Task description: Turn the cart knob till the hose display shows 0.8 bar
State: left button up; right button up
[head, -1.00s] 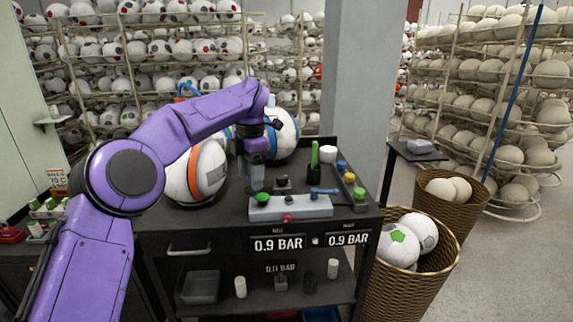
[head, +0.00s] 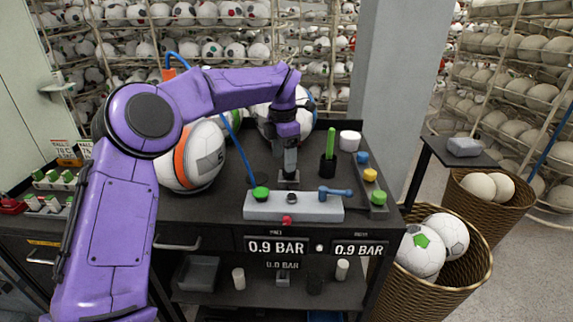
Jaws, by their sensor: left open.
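The cart (head: 205,215) has a black top with a grey valve block (head: 260,208) near its front edge. The block carries a green cap (head: 261,193), a small dark knob (head: 291,198), a blue lever (head: 335,192) and a red button (head: 286,220) on its front. Two displays below, the left one (head: 276,247) and right one (head: 359,249), both read 0.9 BAR; their small labels are unreadable. My left gripper (head: 288,178) points down, open, just behind the block, over a small dark square-based piece that it partly hides. Contact cannot be told. My right gripper is not in view.
An orange-striped ball (head: 190,165) stands left of my gripper, with a blue hose (head: 238,148) beside it. A black cup with a green stick (head: 328,160) and a white cylinder (head: 349,140) stand right.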

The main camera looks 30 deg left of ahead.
pick_arm(q)
jog(key=f, duration=0.1)
jog(key=w+f, duration=0.2)
jog(key=f, duration=0.1)
jog(key=shift+d, duration=0.2)
jog(key=shift+w+f, duration=0.2)
jog(key=shift+w, duration=0.15)
jog(key=shift+s+a+r, duration=0.1)
jog(key=shift+s+r, duration=0.2)
jog(key=shift+s, duration=0.25)
jog(key=shift+c, duration=0.9)
jog(key=shift+s+r, duration=0.1)
jog(key=shift+s, duration=0.05)
jog(key=c, duration=0.9)
jog(key=shift+a, duration=0.15)
jog(key=shift+d, duration=0.2)
jog(key=shift+d+n+b, duration=0.1)
jog(key=shift+n+b, duration=0.65)
jog(key=shift+n, duration=2.15)
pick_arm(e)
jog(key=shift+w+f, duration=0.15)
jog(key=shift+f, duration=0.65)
